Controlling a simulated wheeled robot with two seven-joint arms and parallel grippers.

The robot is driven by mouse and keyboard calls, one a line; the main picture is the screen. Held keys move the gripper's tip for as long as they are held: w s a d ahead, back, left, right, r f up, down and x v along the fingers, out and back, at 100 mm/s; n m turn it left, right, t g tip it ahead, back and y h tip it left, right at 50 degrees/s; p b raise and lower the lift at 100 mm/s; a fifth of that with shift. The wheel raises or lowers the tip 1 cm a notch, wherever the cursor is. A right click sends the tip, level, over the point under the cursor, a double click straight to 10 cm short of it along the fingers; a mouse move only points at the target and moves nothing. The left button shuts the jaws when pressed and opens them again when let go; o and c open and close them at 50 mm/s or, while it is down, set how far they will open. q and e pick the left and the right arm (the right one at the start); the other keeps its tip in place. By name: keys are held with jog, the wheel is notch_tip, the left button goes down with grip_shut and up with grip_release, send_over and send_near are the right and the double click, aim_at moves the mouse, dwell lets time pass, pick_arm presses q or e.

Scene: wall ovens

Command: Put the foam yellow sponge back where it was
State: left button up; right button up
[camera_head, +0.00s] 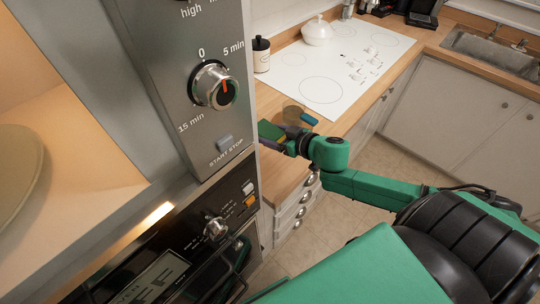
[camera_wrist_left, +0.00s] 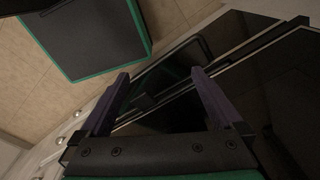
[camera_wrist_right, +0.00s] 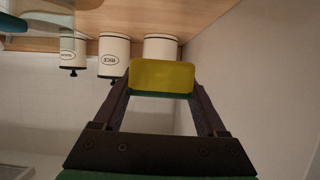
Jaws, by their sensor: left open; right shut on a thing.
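The yellow sponge (camera_wrist_right: 162,76) with a green underside is held between the two fingers of my right gripper (camera_wrist_right: 160,88) in the right wrist view. In the head view my right gripper (camera_head: 277,138) is over the wooden counter beside the oven column, and the column edge partly hides it. Only a small part of the sponge shows there. My left gripper (camera_wrist_left: 160,76) is open and empty in the left wrist view, in front of dark oven fronts. It is not seen in the head view.
The oven column (camera_head: 200,80) stands close to the left of my right gripper. Several white canisters (camera_wrist_right: 115,52) show in the right wrist view. A small blue object (camera_head: 309,119) lies on the counter (camera_head: 285,180). A white cooktop (camera_head: 335,75) is behind.

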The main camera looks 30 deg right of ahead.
aim_at(270, 160)
notch_tip(270, 160, down, 10)
jog(key=shift+w+a+f+b, duration=0.15)
jog(key=shift+f+b, duration=0.05)
jog(key=shift+b, duration=0.35)
jog(key=shift+f, duration=0.2)
jog(key=o, duration=1.1)
jog(key=shift+r, duration=0.1)
jog(key=shift+r, duration=0.1)
jog(key=v, duration=1.2)
jog(key=shift+r, duration=0.1)
